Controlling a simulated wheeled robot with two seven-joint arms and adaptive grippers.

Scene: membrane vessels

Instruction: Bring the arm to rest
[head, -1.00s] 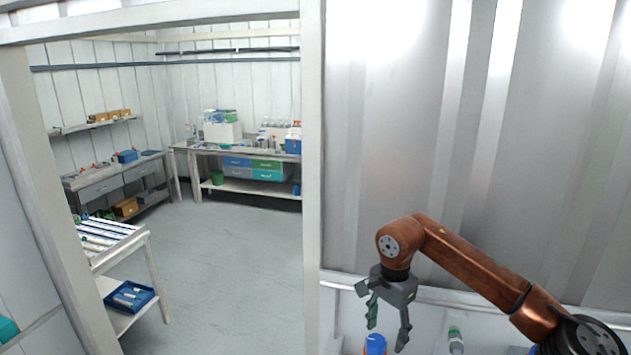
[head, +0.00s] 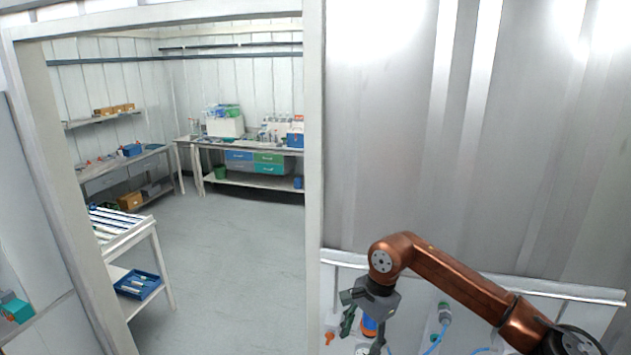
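My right arm, copper-coloured, reaches in from the lower right. My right gripper (head: 362,332) points down at the lower middle, its dark fingers spread apart. A blue and orange object (head: 369,325) shows between and behind the fingers; the gripper does not look closed on it. My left arm and gripper are out of view.
A metal wall with a pale rail (head: 570,291) stands behind the arm. Below it are a green-capped vessel (head: 445,312), blue tubing and a small orange item (head: 329,338). At left, a doorway shows benches, a blue tray (head: 137,284) and clear floor (head: 225,250).

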